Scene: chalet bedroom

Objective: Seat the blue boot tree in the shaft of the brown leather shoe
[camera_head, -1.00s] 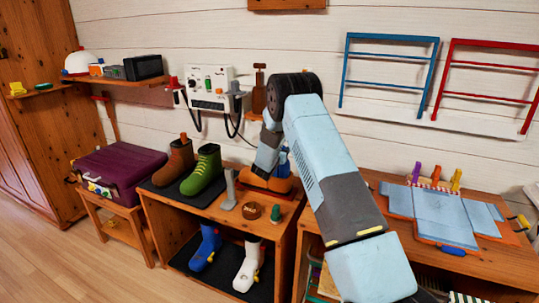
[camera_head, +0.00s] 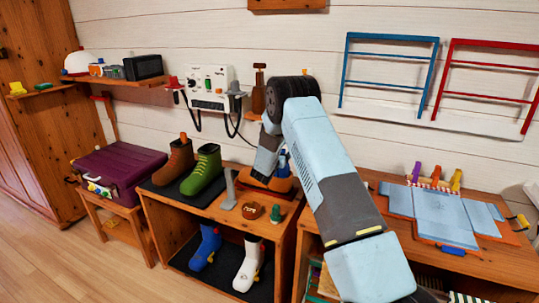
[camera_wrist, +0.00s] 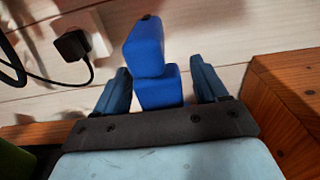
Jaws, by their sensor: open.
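The blue boot tree (camera_wrist: 155,85) stands between the two fingers of my gripper (camera_wrist: 160,88) in the wrist view. It looks like two stacked blue blocks. The fingers are open, with a visible gap on the right side; contact on the left cannot be told. In the head view my gripper (camera_head: 275,170) is low over the back right of the bench, with a bit of blue tree (camera_head: 283,160) beside it, largely hidden by my arm.
A green boot (camera_head: 203,170) stands right of the brown shoe. A grey post (camera_head: 229,188), brown tin (camera_head: 253,210) and green piece (camera_head: 276,214) stand along the bench's front. Blue (camera_head: 206,247) and white boots (camera_head: 249,266) are below. A wooden edge (camera_wrist: 290,105) is right of my gripper.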

